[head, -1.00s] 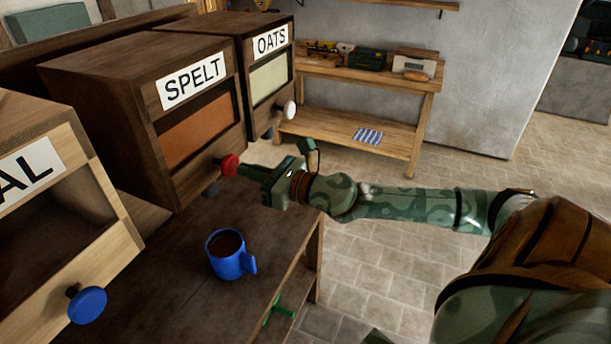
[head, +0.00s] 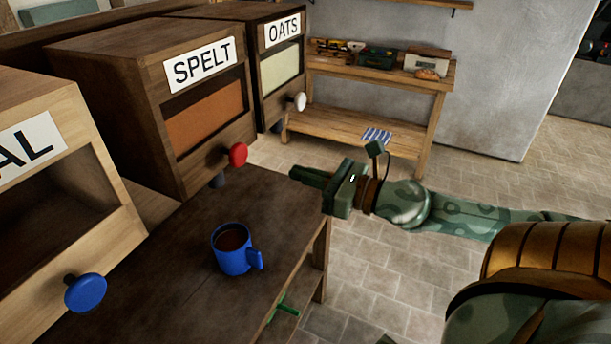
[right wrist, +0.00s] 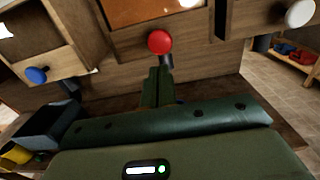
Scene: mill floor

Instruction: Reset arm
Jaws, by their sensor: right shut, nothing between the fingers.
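My right gripper (head: 298,174) is shut and empty over the right edge of the dark bench, apart from the red knob (head: 238,155) of the SPELT bin (head: 150,110). In the right wrist view the shut fingers (right wrist: 158,82) point toward the red knob (right wrist: 159,41), with nothing held. My right arm stretches in from the right side of the head view. The blue mug (head: 232,255) with dark liquid stands upright on the bench, in front of the SPELT bin. My left gripper does not show in the head view.
The OATS bin (head: 250,68) has a white knob (head: 300,101). A pale bin (head: 60,200) at left has a blue knob (head: 85,293). The dark bench (head: 180,300) ends near my gripper. A wooden shelf (head: 340,125) with a striped cloth (head: 377,135) stands behind. Tiled floor (head: 370,275) is open at right.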

